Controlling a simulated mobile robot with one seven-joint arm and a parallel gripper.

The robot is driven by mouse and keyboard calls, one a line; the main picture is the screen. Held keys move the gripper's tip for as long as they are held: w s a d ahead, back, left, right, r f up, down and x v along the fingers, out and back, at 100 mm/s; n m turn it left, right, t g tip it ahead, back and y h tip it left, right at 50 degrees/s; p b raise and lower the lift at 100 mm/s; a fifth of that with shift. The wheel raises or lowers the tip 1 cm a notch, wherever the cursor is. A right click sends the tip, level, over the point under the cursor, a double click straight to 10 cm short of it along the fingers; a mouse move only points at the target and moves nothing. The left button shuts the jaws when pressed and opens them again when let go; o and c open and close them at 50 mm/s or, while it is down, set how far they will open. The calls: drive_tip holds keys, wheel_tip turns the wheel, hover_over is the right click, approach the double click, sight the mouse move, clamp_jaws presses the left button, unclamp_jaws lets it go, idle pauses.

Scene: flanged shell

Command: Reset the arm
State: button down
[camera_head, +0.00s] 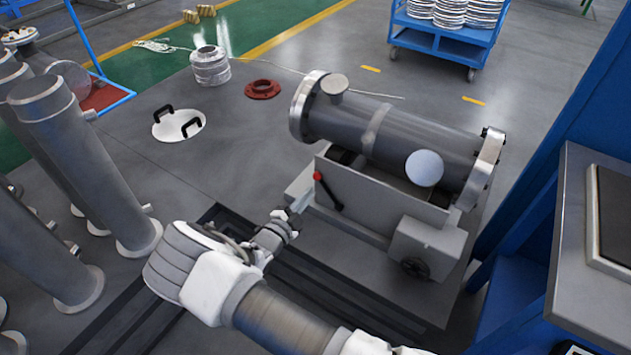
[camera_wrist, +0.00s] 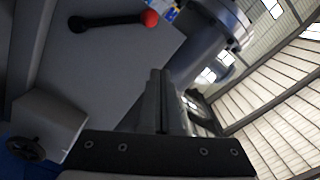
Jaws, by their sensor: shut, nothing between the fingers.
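My gripper (camera_head: 291,217) is at the end of my arm, low and left of the machine base in the head view. It is shut and empty; in the wrist view its fingers (camera_wrist: 159,100) are together with nothing between them. The grey flanged shell (camera_head: 395,140) lies on its side on the machine base (camera_head: 375,195). Part of the shell also shows at the top of the wrist view (camera_wrist: 205,48). A black lever with a red knob (camera_head: 318,177) is on the base's side, right of my gripper; its knob also shows in the wrist view (camera_wrist: 150,18).
Several upright grey pipes (camera_head: 85,150) stand at the left. A white disc with two black handles (camera_head: 179,123) and a red flange (camera_head: 262,89) lie on the floor. A blue cart (camera_head: 445,42) stands at the back. A handwheel (camera_head: 415,268) sits on the base's front. A blue frame (camera_head: 560,150) is at the right.

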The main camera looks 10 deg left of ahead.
drive_tip(key=shift+v, duration=0.9)
drive_tip(key=s+d+r+m+g+h, duration=0.1)
drive_tip(key=s+d+r+m+g, duration=0.3)
drive_tip(key=d+r+m, duration=0.55)
drive_tip(key=s+d+r+m+g, duration=0.1)
drive_tip(key=d+r+m+g, duration=0.45)
drive_tip(key=m, duration=0.65)
drive_tip(key=s+d+r+m+g+h, duration=0.1)
drive_tip(key=s+d+r+m+g, duration=0.2)
drive_tip(key=d+r+m+g, duration=0.5)
drive_tip(key=s+d+r+m+t+y, duration=0.2)
drive_tip(key=s+r+m+t+y, duration=0.3)
drive_tip(key=s+m, duration=0.6)
drive_tip(key=s+d+r+m+t+y, duration=0.1)
drive_tip(key=s+d+r+m+y, duration=0.2)
drive_tip(key=s+r+m, duration=0.8)
drive_tip(key=w+r+m+p, duration=0.3)
drive_tip(key=r+p, duration=0.7)
drive_tip(key=p, duration=0.4)
drive_tip(key=shift+w+a+m, duration=0.35)
drive_tip(key=shift+m, duration=0.5)
